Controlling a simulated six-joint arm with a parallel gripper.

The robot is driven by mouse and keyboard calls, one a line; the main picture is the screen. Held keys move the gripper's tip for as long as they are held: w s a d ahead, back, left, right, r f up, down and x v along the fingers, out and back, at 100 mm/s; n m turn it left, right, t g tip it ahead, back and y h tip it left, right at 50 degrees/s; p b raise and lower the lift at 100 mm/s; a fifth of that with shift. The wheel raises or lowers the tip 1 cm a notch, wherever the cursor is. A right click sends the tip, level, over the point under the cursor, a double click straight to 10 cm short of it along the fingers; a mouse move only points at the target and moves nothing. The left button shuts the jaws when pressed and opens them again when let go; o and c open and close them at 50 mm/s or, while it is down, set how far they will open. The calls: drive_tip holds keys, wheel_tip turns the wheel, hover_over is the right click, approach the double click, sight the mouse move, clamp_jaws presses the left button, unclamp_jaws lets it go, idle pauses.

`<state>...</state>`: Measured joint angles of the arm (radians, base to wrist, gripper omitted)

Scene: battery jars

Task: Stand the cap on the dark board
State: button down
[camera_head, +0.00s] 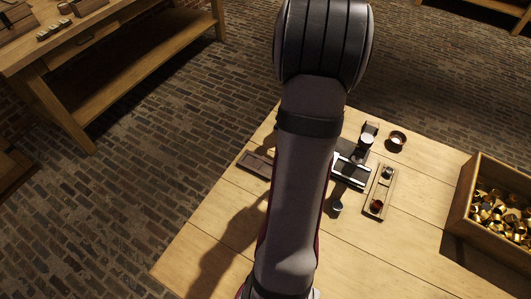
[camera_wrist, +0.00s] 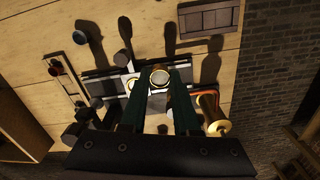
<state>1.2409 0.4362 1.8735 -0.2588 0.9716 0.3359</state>
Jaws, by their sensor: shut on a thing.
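In the wrist view my gripper (camera_wrist: 166,79) has its two green fingers shut on a small round thing with a pale face and brass-coloured rim, probably the cap (camera_wrist: 160,77). It is over the table; I cannot tell whether it touches what lies beneath. A dark slatted board (camera_wrist: 208,18), probably the dark board, lies flat and empty at the upper right. In the head view this board (camera_head: 255,164) lies left of my arm. My arm hides the gripper and the held thing there.
A dark metal-edged rail (camera_head: 350,172) lies right of my arm. Near it are a white-topped piece (camera_head: 367,139), a copper-coloured cup (camera_head: 397,138), a small grey knob (camera_head: 336,207) and a narrow wooden tray (camera_head: 375,214). A crate (camera_head: 462,205) of brass pieces stands far right. The front table is clear.

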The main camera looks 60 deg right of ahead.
drive_tip(key=w+a+f, duration=0.1)
drive_tip(key=w+a, duration=0.2)
hover_over(249, 160)
drive_tip(key=f, duration=0.6)
drive_tip(key=shift+s+f, duration=0.15)
drive_tip(key=shift+s, duration=0.05)
drive_tip(key=shift+w+f, duration=0.1)
drive_tip(key=shift+f, duration=1.9)
drive_tip(key=shift+f, duration=0.15)
drive_tip(key=c, duration=0.7)
unclamp_jaws()
drive_tip(key=shift+o, duration=0.2)
